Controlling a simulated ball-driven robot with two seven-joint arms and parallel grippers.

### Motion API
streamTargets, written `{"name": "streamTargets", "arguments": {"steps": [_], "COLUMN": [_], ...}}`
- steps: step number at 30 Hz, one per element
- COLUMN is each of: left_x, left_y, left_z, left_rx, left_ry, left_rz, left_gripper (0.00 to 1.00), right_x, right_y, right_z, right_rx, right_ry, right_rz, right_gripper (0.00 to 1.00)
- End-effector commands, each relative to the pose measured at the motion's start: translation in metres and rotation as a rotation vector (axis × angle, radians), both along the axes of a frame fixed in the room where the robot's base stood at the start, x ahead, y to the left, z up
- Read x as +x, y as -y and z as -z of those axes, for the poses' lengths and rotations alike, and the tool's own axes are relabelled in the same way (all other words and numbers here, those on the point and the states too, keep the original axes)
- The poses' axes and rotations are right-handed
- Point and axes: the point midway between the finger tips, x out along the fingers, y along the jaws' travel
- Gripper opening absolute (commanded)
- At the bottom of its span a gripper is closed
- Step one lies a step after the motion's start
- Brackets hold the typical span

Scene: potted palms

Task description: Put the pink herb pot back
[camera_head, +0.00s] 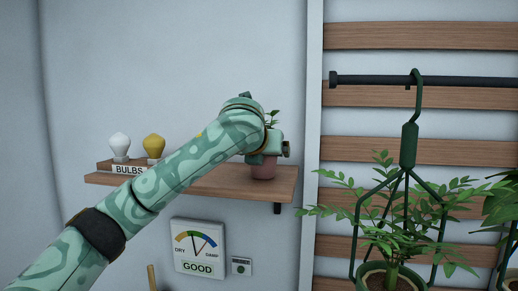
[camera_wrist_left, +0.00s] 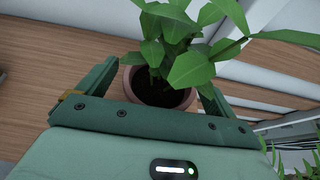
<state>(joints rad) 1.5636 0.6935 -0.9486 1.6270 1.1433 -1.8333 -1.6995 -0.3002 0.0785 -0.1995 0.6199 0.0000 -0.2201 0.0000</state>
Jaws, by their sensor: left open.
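The pink herb pot (camera_head: 263,171) stands upright on the right part of a wooden wall shelf (camera_head: 225,187). Its green leaves show above my gripper. In the left wrist view the pot (camera_wrist_left: 128,82) with dark soil and broad leaves lies between the two fingers. My left gripper (camera_head: 268,157) is at the pot on the shelf, in front of its upper part. In the wrist view the left gripper (camera_wrist_left: 158,85) is open, with one finger on each side of the pot. Whether the fingers touch the pot cannot be told. My right gripper is not in view.
A white bulb (camera_head: 120,146) and a yellow bulb (camera_head: 154,146) stand on a "BULBS" block at the shelf's left. A gauge reading "GOOD" (camera_head: 198,248) hangs below. A hanging plant (camera_head: 392,235) on a dark rail (camera_head: 450,82) occupies the right.

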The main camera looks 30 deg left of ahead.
Motion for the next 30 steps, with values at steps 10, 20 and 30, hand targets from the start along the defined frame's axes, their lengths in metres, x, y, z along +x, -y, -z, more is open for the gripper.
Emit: {"name": "streamTargets", "arguments": {"steps": [10,20,30], "left_x": [-0.068,-0.103,-0.103], "left_y": [0.018,0.026,0.027], "left_z": [-0.030,-0.044,-0.044], "left_rx": [0.002,0.002,0.001], "left_ry": [0.007,0.003,0.002], "left_rz": [0.002,-0.001,0.000], "left_gripper": [0.92,0.92,0.92], "right_x": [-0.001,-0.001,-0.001], "right_y": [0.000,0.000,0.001], "right_z": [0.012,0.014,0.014], "right_rx": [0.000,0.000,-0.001], "right_ry": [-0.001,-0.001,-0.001], "right_rz": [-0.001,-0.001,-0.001], "right_gripper": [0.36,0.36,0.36]}}
